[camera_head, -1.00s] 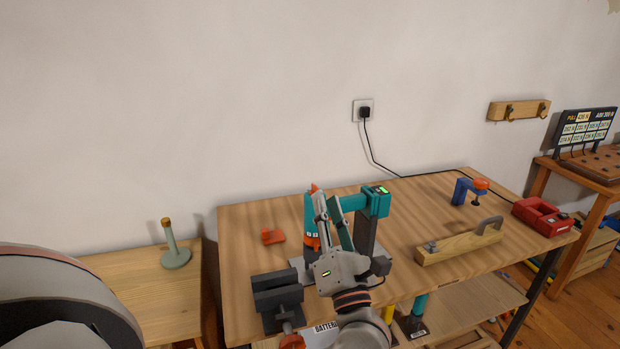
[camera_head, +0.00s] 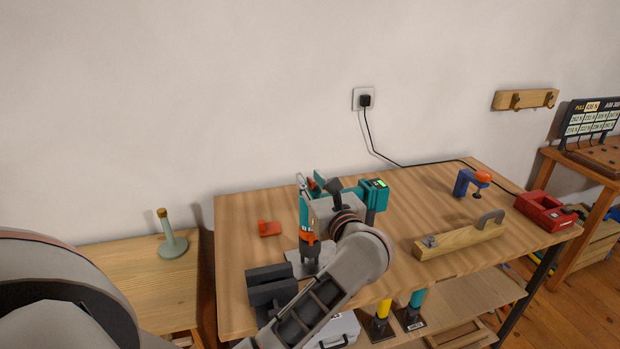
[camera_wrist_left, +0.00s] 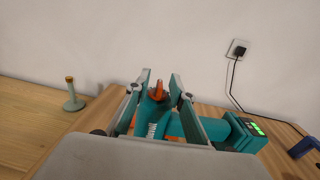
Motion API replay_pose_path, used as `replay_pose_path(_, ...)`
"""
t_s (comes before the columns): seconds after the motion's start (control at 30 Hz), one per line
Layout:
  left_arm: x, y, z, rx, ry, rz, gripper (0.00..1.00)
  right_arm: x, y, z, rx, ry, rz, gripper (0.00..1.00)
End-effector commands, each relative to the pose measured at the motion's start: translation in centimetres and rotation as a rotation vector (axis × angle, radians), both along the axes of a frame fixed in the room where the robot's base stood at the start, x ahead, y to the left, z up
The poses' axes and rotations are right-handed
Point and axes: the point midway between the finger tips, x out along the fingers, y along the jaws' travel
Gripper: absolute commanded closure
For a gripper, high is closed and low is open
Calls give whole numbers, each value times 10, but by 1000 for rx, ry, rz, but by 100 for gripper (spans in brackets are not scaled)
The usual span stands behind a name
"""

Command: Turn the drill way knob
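The teal drill (camera_head: 374,194) with an orange collar stands upright on the workbench. Its orange knob (camera_wrist_left: 158,91) sits on top, in the middle of the left wrist view. My left gripper (camera_head: 311,182) is at the top of the drill in the head view, and its palm hides part of the drill. In the left wrist view its two fingers (camera_wrist_left: 160,88) are apart, one on each side of the knob, with gaps visible between. I cannot tell whether the fingertips reach level with the knob. My right gripper is not in view.
A dark vise (camera_head: 270,285) stands at the bench's front left, with an orange part (camera_head: 268,229) behind it. A wooden block with a handle (camera_head: 458,240), a blue clamp (camera_head: 465,184) and a red case (camera_head: 545,211) lie to the right. A black cord (camera_head: 420,165) runs along the back.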

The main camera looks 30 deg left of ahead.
Motion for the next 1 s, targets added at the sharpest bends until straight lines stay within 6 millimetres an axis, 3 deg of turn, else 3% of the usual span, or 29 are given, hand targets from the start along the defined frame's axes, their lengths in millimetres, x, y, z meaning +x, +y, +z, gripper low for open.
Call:
replay_pose_path(0.37, 4, 6, 0, 0, 0, 0, 77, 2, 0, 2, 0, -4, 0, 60)
replay_pose_path(0.47, 4, 6, 0, 0, 0, 0, 100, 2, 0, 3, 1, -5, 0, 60)
replay_pose_path(1.0, 3, 6, 0, 3, -1, -92, 100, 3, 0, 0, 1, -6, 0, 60)
